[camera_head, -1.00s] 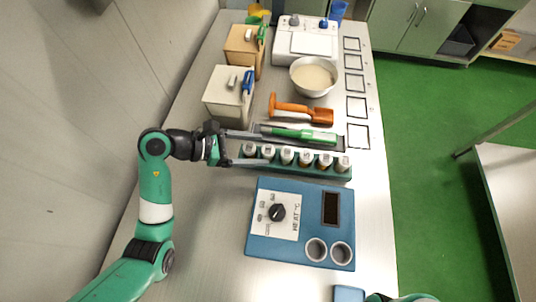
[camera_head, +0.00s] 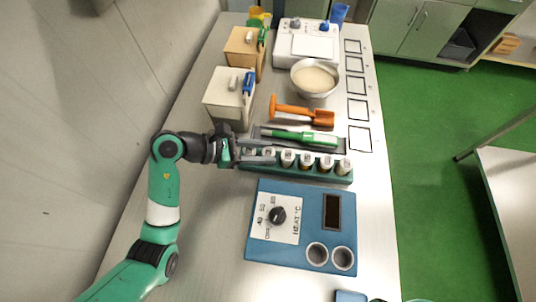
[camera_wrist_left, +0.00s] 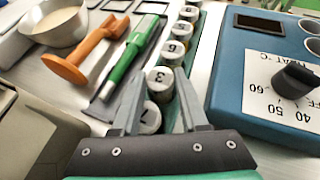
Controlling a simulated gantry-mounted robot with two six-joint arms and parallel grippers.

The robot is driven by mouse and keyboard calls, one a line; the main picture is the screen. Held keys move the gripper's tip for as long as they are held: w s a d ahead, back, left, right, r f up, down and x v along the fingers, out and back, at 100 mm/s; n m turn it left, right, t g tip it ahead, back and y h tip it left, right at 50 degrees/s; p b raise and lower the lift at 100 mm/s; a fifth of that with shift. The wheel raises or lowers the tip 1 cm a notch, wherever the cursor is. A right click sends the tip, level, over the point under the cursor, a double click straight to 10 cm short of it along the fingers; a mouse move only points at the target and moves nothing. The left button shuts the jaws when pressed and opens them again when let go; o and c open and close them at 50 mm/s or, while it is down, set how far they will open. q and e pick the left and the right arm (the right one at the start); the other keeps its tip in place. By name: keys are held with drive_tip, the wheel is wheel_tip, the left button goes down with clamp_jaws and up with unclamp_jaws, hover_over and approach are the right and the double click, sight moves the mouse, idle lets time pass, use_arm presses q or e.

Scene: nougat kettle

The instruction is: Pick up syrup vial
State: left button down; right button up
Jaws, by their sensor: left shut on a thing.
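Syrup vials with white numbered caps stand in a row in a dark green rack (camera_head: 315,178) on the table. My left gripper (camera_head: 272,156) reaches in from the left over the rack's left end. Its fingers are shut on a vial (camera_wrist_left: 160,80) whose cap looks marked 3, between the fingertips in the left wrist view. A nearer vial (camera_wrist_left: 148,119) stands between the fingers, closer to the palm. The held vial still appears level with its neighbours in the rack; its lower part is hidden. My right gripper is not in view.
A blue heater (camera_head: 300,225) with a dial and two wells stands in front of the rack. Behind the rack lie a green-handled tool (camera_head: 300,136) and an orange scraper (camera_head: 300,113). A bowl (camera_head: 315,77) and boxes stand farther back.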

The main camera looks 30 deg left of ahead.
sight(263, 152)
use_arm(q)
drive_tip(key=shift+r, duration=0.1)
drive_tip(key=shift+r, duration=0.35)
wheel_tip(263, 152, up, 2)
drive_tip(key=shift+r+p, duration=0.15)
drive_tip(key=shift+p, duration=0.7)
drive_tip(key=s+d+r+p, duration=0.5)
drive_tip(key=s+d+r, duration=0.5)
